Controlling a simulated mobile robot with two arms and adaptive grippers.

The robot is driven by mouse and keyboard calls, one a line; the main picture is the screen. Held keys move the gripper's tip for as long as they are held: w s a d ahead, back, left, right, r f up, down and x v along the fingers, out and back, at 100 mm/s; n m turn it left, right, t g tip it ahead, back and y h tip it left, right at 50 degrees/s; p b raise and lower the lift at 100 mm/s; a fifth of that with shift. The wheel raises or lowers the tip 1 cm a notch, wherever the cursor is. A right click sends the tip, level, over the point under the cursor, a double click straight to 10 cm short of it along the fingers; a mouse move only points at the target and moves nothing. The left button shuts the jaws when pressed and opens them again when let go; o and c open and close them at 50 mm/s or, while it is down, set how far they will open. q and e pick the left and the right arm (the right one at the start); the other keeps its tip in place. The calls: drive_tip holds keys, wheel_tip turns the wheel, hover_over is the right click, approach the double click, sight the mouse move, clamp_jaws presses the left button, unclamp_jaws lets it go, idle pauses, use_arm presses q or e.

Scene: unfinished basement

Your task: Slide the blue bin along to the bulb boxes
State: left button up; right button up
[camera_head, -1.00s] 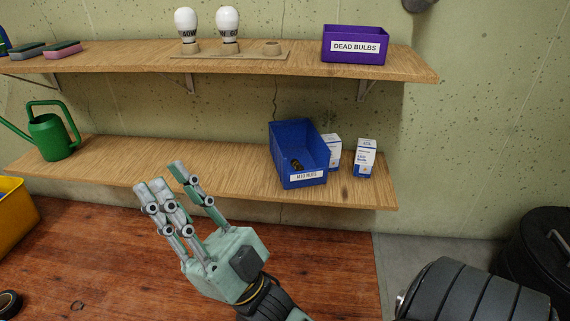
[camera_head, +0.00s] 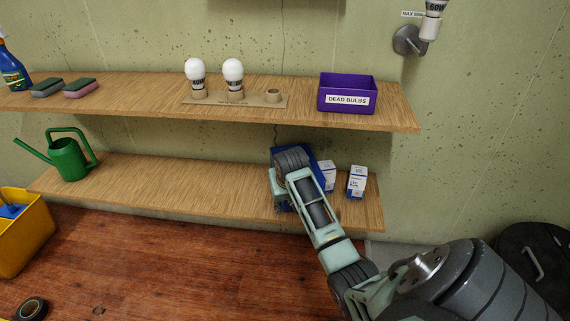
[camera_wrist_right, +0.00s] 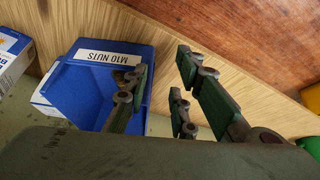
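The blue bin (camera_head: 317,168), labelled M10 NUTS, stands on the lower shelf, largely hidden behind my right arm in the head view. Two white and blue bulb boxes stand to its right: one close beside it (camera_head: 328,177), one farther right (camera_head: 357,183). In the right wrist view the bin (camera_wrist_right: 85,97) shows its label and open top. My right gripper (camera_wrist_right: 160,85) is open at the bin's left side. One finger overlaps the bin's side wall; the others stand apart over bare shelf. I cannot tell whether it touches. My left gripper is not in view.
The lower shelf (camera_head: 190,187) is bare between the bin and the green watering can (camera_head: 68,158). The upper shelf (camera_head: 140,95) overhangs, holding the purple DEAD BULBS bin (camera_head: 347,95), two bulbs and sponges. A yellow container (camera_head: 25,238) stands at lower left.

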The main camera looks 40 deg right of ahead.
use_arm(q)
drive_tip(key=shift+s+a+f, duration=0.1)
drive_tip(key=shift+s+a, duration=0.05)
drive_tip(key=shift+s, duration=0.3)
use_arm(e)
drive_tip(key=shift+s, duration=0.3)
drive_tip(key=shift+w, duration=0.1)
